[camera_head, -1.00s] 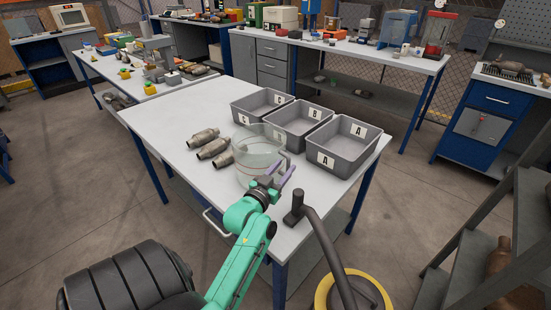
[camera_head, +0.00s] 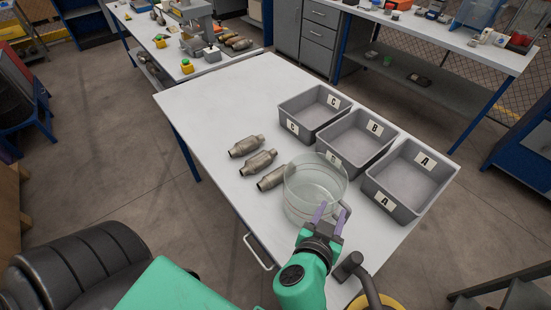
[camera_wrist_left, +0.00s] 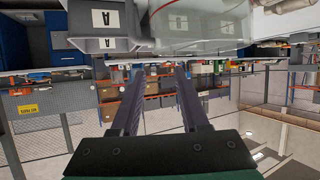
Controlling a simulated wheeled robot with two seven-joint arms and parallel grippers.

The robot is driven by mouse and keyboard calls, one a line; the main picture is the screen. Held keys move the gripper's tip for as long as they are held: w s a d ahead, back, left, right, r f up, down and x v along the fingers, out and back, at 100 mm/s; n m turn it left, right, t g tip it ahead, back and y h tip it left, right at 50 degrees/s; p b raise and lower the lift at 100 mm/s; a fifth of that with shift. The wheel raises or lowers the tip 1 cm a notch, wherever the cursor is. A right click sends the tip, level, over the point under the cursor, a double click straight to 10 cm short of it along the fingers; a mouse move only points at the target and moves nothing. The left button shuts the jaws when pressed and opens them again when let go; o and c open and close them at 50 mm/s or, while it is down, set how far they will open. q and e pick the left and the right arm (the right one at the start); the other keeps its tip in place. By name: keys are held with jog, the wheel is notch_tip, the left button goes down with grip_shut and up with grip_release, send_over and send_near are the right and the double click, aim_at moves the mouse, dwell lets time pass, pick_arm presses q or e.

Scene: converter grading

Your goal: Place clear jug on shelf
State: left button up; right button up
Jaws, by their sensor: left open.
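The clear jug (camera_head: 312,185) stands upright on the white table, in front of the grey bins. Its handle is on the right side, close to my fingers. In the left wrist view, which is upside down, the jug (camera_wrist_left: 200,22) shows at the top right, beyond the fingertips. My left gripper (camera_head: 331,216) is open at the jug's near right side, with its purple fingers apart. The same gripper (camera_wrist_left: 158,75) looks empty in the wrist view. Whether a finger touches the jug or handle, I cannot tell. My right gripper is out of view. Part of a dark shelf unit (camera_head: 500,297) shows at the lower right.
Several metal converters (camera_head: 258,162) lie left of the jug, the nearest close to it. Grey bins labelled C (camera_head: 289,127), B (camera_head: 333,158) and A (camera_head: 385,201) stand behind and right. A dark curved post (camera_head: 350,265) rises at the table's near edge. The table's left part is clear.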

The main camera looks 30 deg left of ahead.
aim_at(344, 206)
pick_arm(q)
jog(key=w, duration=0.1)
jog(key=w+d+f, duration=0.1)
jog(key=w, duration=0.1)
jog(key=w+d, duration=0.1)
jog(key=shift+w+f, duration=0.15)
jog(key=shift+f, duration=0.15)
jog(key=x, duration=0.2)
jog(key=b+x, duration=0.1)
jog(key=x, duration=0.2)
jog(key=a+b+x, duration=0.1)
jog(key=x, duration=0.1)
jog(key=shift+w+f, duration=0.2)
jog(key=shift+f, duration=0.3)
jog(key=shift+w, duration=0.2)
jog(key=shift+w+f, duration=0.1)
grip_shut()
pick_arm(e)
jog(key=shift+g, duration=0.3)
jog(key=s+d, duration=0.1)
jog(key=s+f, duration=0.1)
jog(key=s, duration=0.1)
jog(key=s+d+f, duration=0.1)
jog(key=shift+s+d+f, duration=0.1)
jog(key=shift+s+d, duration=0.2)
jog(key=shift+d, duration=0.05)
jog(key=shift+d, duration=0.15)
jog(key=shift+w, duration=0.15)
